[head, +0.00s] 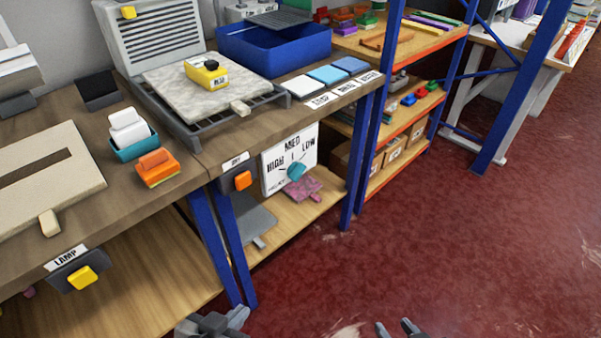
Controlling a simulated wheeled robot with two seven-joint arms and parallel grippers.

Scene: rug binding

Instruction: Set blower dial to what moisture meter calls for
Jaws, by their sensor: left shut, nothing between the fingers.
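The blower dial is a teal knob (296,171) on a white panel (275,181) on the front of the workbench. The panel is marked HIGH at left, MED at top and LOW at right; I cannot tell which mark the knob points to. My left gripper (237,319) is shut and empty at the bottom edge, below and apart from the dial. My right gripper (397,329) is open and empty, further right.
An orange switch (242,180) sits just left of the dial panel. A yellow LAMP switch (82,278) is further left. A blue bin (272,48) and several coloured cards (328,75) lie on the bench. Blue legs (230,245) stand below. The red floor (450,240) at right is clear.

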